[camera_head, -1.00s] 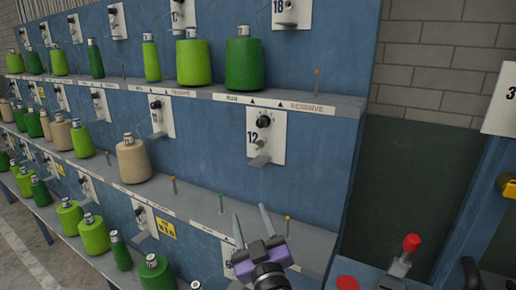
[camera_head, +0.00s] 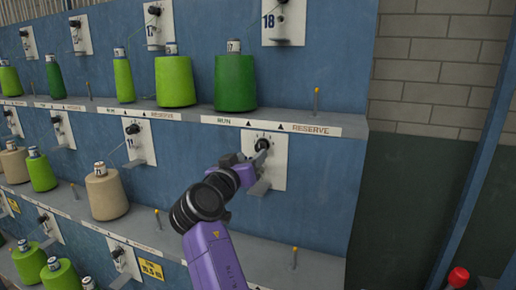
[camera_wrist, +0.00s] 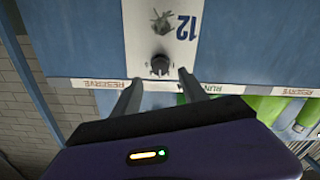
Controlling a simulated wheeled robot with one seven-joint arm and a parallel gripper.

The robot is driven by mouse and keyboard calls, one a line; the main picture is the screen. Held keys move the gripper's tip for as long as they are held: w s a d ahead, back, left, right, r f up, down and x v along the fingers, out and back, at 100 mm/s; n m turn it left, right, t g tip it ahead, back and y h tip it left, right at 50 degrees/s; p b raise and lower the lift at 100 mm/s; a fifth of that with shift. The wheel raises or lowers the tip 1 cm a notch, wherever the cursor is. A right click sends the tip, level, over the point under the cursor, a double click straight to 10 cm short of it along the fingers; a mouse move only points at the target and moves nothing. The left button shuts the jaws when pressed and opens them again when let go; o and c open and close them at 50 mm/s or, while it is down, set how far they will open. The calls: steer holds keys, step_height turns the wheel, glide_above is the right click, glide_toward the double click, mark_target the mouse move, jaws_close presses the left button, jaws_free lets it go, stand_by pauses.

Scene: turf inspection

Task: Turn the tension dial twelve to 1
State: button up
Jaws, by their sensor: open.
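The tension dial twelve is a black knob (camera_head: 262,145) on a white plate (camera_head: 270,172) on the blue rack. In the head view my gripper (camera_head: 256,158) is in front of the plate and covers part of it, with its fingertips close to the knob. In the wrist view the picture is upside down; the number 12 shows on the plate (camera_wrist: 140,40), and the knob (camera_wrist: 159,66) lies between and just beyond the two open fingertips (camera_wrist: 158,78). The fingers look apart from the knob. The dial's setting is too small to read.
A shelf with a RUN and RESERVE label strip (camera_head: 270,126) runs just above the dial, bearing a dark green cone (camera_head: 235,83) and a lighter green cone (camera_head: 175,80). A metal peg (camera_head: 294,257) stands on the lower shelf. A tan cone (camera_head: 106,195) stands to the left.

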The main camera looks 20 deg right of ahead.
mark_target(259, 149)
steer(key=shift+p+x, duration=0.8)
steer(key=shift+x, duration=3.05)
jaws_close()
